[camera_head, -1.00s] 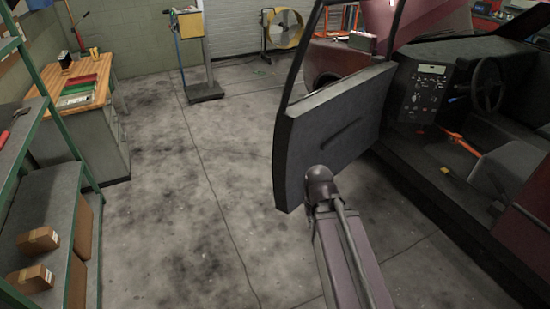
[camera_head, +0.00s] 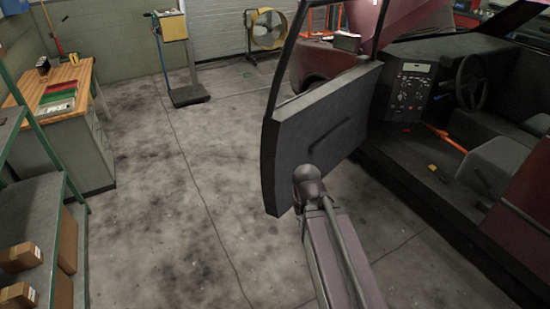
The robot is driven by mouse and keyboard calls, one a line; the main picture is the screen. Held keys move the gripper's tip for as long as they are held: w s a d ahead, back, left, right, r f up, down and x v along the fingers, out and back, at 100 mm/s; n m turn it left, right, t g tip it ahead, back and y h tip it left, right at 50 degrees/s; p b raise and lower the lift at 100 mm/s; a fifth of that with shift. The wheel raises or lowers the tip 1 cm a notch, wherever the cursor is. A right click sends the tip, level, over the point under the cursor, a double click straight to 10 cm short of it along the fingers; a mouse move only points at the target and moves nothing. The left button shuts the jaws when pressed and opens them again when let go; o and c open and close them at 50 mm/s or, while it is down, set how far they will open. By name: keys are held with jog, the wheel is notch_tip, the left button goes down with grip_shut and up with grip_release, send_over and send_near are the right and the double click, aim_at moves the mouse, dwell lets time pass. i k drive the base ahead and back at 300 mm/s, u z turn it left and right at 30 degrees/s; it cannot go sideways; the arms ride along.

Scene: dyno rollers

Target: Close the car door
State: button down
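The car door (camera_head: 320,135) stands wide open, its dark inner panel and empty window frame facing me. It swings out from the front of the car's door opening (camera_head: 420,180), where the dark floor, dashboard, steering wheel and seat show. My arm (camera_head: 335,250) reaches up from the bottom of the picture. Its rounded joint (camera_head: 308,182) overlaps the lower part of the door panel in the picture; I cannot tell whether they touch. My gripper is not visible.
A green-framed shelf (camera_head: 40,150) with cardboard boxes stands at the left. Behind it is a wood-topped workbench (camera_head: 75,78). A platform scale (camera_head: 188,93) and a yellow fan (camera_head: 266,30) stand at the back. The concrete floor (camera_head: 180,200) left of the door is clear.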

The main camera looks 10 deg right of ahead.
aim_at(321, 126)
jog(key=i, duration=0.9)
jog(key=u, duration=0.05)
